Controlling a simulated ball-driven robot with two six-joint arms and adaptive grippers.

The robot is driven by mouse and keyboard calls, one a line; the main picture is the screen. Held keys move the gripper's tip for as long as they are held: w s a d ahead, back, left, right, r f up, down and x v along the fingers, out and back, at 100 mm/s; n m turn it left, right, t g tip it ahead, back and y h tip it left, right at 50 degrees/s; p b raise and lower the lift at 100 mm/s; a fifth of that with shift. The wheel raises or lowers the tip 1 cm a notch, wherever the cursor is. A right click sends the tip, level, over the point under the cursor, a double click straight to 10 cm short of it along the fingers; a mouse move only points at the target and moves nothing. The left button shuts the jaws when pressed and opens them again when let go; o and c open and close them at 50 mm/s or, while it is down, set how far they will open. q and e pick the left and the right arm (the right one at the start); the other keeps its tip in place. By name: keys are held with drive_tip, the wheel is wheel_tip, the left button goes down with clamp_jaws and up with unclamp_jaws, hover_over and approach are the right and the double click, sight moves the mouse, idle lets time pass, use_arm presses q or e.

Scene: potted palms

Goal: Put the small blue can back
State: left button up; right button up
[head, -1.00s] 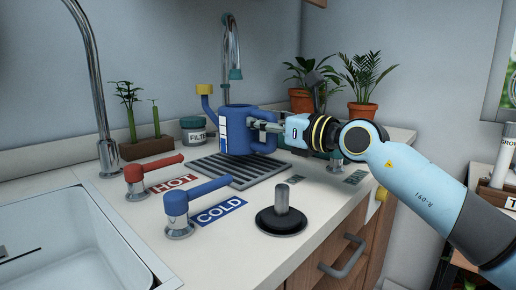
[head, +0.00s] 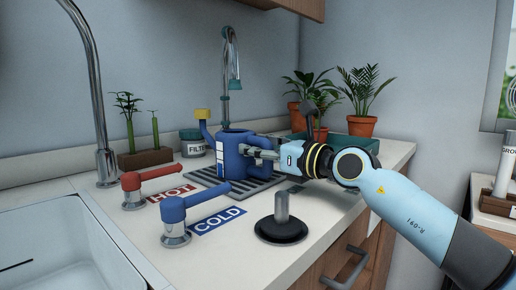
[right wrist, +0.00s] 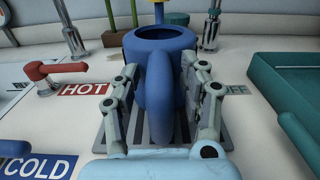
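The small blue can (head: 232,158) is a watering can with a white-marked side and a yellow-tipped spout (head: 203,116). It stands upright, apparently on the dark slatted grate (head: 262,183) of the counter. My right gripper (head: 262,153) is at the can's right side, at its handle. In the right wrist view the blue handle (right wrist: 160,100) rises between the two spread fingers of the gripper (right wrist: 163,95), with gaps on both sides. The can's round opening (right wrist: 160,38) faces up. My left gripper is out of view.
Red hot (head: 150,178) and blue cold (head: 190,212) tap levers stand in front left, beside the white sink (head: 70,250). A black plug (head: 281,227) with a metal stem is in front.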

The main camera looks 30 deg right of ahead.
drive_tip(key=shift+s+d+r, duration=0.1)
drive_tip(key=shift+s, duration=0.05)
drive_tip(key=p+v, duration=0.5)
drive_tip(key=v, duration=0.5)
drive_tip(key=shift+s+d+r, duration=0.1)
drive_tip(key=shift+s, duration=0.15)
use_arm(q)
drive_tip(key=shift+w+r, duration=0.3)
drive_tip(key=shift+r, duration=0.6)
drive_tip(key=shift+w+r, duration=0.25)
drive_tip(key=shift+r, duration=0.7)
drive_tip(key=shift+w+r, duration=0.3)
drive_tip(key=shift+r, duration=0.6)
use_arm(e)
drive_tip(key=shift+s+d, duration=0.2)
drive_tip(key=shift+s, duration=0.3)
